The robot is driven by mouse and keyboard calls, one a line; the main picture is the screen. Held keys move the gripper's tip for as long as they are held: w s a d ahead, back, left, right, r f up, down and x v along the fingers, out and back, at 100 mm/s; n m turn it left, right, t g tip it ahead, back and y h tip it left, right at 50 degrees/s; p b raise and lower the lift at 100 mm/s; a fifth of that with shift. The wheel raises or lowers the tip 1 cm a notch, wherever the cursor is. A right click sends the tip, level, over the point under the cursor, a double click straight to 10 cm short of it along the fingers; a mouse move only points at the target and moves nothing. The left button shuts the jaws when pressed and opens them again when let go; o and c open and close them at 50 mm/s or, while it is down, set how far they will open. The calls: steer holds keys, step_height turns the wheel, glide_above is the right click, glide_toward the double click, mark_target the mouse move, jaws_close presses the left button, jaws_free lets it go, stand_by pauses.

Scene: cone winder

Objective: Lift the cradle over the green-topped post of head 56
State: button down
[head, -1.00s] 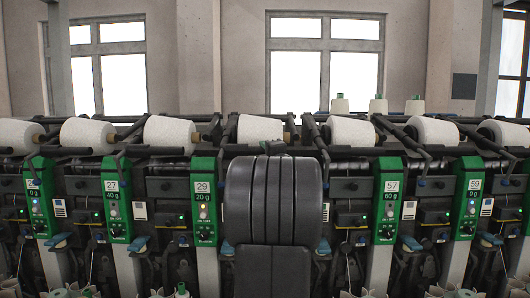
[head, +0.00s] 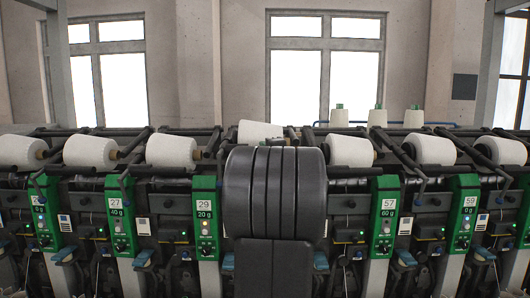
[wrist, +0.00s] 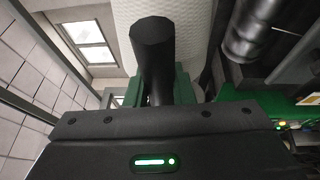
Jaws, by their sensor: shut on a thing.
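My gripper (wrist: 155,92) is shut on the black round cradle handle (wrist: 152,42), which stands up in the middle of the wrist view. A white yarn package (wrist: 190,22) is close behind the handle. In the head view my dark arm covers the front of this head, its number label and my fingers. The package (head: 258,132) shows above my arm and sits higher than its neighbours. The green-topped post of head 56 is hidden in the head view. Dark green parts flank the handle in the wrist view, but I cannot tell whether they are the post.
Green panels numbered 29 (head: 205,218) and 57 (head: 384,217) stand on either side of my arm. White packages (head: 172,150) (head: 350,151) sit in the neighbouring cradles. A dark cylinder (wrist: 248,30) is at upper right in the wrist view. Three white cones (head: 377,116) stand behind the machine.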

steer(key=shift+s+r, duration=0.1)
steer(key=shift+r, duration=0.65)
steer(key=shift+f, duration=0.1)
steer(key=c, duration=1.2)
jaws_free()
steer(key=shift+c, duration=0.2)
steer(key=b+v, duration=0.2)
steer(key=v, duration=1.2)
steer(key=shift+b, duration=0.3)
steer(key=shift+a, duration=0.15)
